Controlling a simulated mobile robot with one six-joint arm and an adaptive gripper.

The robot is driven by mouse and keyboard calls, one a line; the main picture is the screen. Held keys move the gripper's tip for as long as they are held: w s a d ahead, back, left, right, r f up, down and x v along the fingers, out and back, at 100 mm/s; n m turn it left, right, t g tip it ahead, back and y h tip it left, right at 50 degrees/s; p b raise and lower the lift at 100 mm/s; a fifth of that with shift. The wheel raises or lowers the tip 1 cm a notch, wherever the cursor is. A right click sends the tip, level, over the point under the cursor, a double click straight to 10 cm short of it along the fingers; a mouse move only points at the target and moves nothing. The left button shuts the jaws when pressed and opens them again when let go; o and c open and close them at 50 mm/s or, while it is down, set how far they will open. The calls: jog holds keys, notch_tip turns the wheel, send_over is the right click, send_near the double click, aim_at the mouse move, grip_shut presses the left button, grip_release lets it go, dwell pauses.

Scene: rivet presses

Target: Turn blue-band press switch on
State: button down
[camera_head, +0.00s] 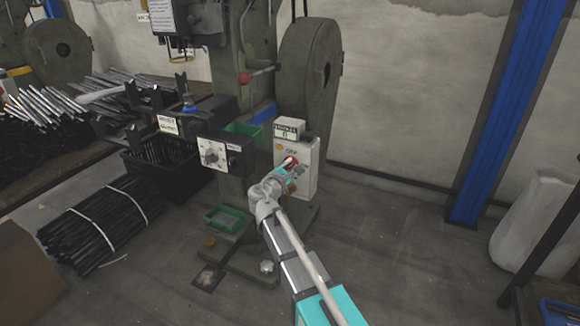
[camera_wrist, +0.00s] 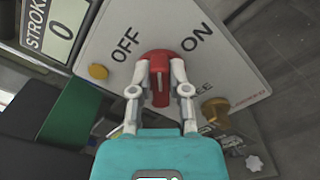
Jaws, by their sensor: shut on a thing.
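The press switch is a red rotary knob (camera_wrist: 160,66) on a light grey control box (camera_head: 306,165). In the wrist view, the word OFF is at the knob's upper left and ON at its upper right. The knob's raised grip lies between my fingers, roughly midway between the two words; its exact setting is hard to tell. My gripper (camera_wrist: 161,82) is shut on the knob, one finger on each side. In the head view my gripper (camera_head: 287,171) reaches the front of the box and partly covers the knob. The dark green press (camera_head: 245,50) stands behind.
A stroke counter (camera_head: 289,129) reading 0 sits on the box. A second small panel (camera_head: 213,154) with a dial is to the left. Green trays (camera_head: 226,218), a black crate (camera_head: 150,170) and bundled rods (camera_head: 95,220) lie left.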

jog(key=m, duration=0.4)
jog(key=shift+d+f+m, duration=0.2)
jog(key=shift+f+m, duration=0.1)
jog(key=shift+m, duration=0.1)
jog(key=shift+f+m+b, duration=0.2)
jog(key=shift+m+b, duration=0.2)
jog(key=shift+m, duration=1.6)
jog(key=c, duration=0.6)
grip_release()
jog(key=shift+s, duration=0.1)
jog(key=v, duration=1.2)
